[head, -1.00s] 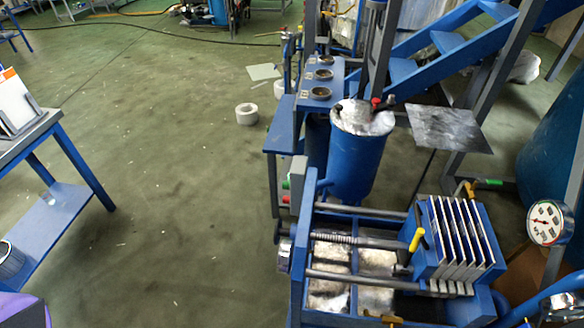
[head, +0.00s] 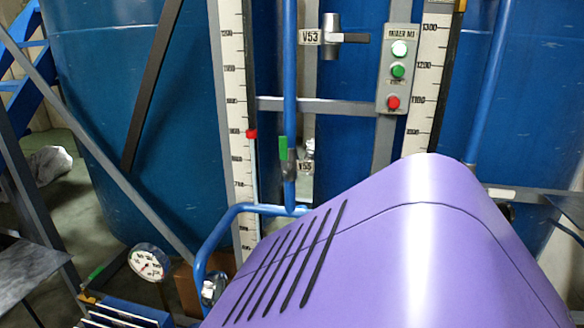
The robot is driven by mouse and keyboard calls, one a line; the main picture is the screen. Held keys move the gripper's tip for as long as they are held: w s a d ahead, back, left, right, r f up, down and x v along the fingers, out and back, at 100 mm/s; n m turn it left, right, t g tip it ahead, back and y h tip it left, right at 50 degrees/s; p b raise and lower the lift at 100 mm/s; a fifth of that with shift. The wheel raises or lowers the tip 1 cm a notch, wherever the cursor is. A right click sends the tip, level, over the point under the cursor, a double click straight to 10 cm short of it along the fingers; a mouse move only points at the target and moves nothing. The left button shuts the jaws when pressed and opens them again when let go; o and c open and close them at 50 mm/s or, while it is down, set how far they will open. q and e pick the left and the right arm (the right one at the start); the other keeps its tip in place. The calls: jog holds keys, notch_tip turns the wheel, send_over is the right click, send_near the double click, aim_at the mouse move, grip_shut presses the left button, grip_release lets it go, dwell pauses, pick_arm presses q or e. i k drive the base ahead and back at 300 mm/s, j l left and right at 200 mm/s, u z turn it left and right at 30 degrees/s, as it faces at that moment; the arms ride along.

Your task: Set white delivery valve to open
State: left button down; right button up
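No valve in the head view can be surely told as the white delivery valve. A small white bar (head: 501,193) lies level at the right, by the lower end of a blue pipe; whether it is a valve handle cannot be told. A valve with a black level handle (head: 356,38) sits beside the label V53 (head: 309,38). A valve with an upright green handle (head: 283,148) sits on the blue pipe (head: 290,75), by a label that seems to read V55 (head: 305,168). Neither of my grippers is in view.
A control box (head: 398,69) with white, green and red buttons hangs between large blue tanks (head: 115,100). Level scales (head: 237,110) stand in front of them. A pressure gauge (head: 149,262) is at the lower left. The lower right is blocked from view.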

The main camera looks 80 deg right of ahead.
aim_at(506, 195)
jog(key=z, duration=3.75)
